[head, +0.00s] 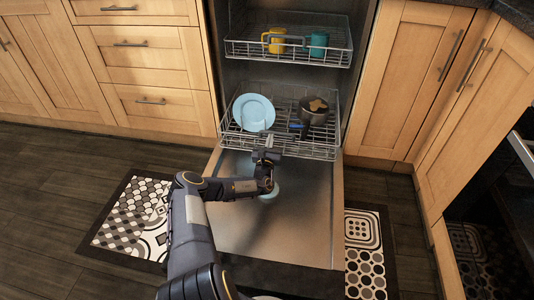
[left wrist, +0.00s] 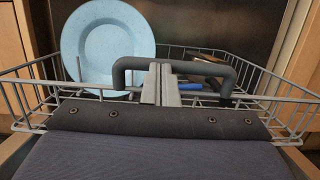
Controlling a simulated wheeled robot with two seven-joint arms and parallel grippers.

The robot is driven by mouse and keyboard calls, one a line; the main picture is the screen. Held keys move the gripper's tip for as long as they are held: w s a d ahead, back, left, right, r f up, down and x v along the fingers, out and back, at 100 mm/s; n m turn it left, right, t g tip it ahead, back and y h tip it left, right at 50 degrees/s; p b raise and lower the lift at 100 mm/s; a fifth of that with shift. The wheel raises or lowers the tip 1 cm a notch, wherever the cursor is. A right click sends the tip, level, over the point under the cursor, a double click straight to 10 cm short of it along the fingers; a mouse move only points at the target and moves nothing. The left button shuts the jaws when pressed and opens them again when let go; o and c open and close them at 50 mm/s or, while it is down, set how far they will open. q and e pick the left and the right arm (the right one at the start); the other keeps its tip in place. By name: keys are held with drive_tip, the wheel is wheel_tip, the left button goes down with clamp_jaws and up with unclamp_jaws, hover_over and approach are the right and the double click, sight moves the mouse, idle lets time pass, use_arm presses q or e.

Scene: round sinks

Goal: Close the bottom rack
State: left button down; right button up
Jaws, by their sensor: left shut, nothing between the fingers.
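The bottom rack (head: 320,152) is a wire rack in the open dishwasher, sitting at the inner end of the lowered door (head: 290,225). It holds a light blue plate (head: 254,111) and a dark pot (head: 313,111) with a blue handle. The rack also fills the left wrist view (left wrist: 275,103), with the plate (left wrist: 108,45) standing at the left. My left gripper (head: 267,154) is at the rack's front edge, shut and empty. In the left wrist view its closed fingers (left wrist: 160,82) overlap the front wires; contact is unclear. My right gripper is not in view.
The top rack (head: 290,55) holds a yellow mug (head: 274,41) and a teal mug (head: 318,43). Wooden cabinets flank the dishwasher. A patterned mat (head: 137,215) lies on the floor.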

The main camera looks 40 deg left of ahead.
use_arm(q)
drive_tip(key=f+b+x, duration=0.2)
drive_tip(key=b+x, duration=0.2)
drive_tip(key=x, duration=0.7)
drive_tip(key=shift+w+a+b, duration=0.25)
drive_tip(key=shift+w+b, duration=0.1)
drive_tip(key=shift+w, duration=0.1)
drive_tip(key=shift+f, duration=0.1)
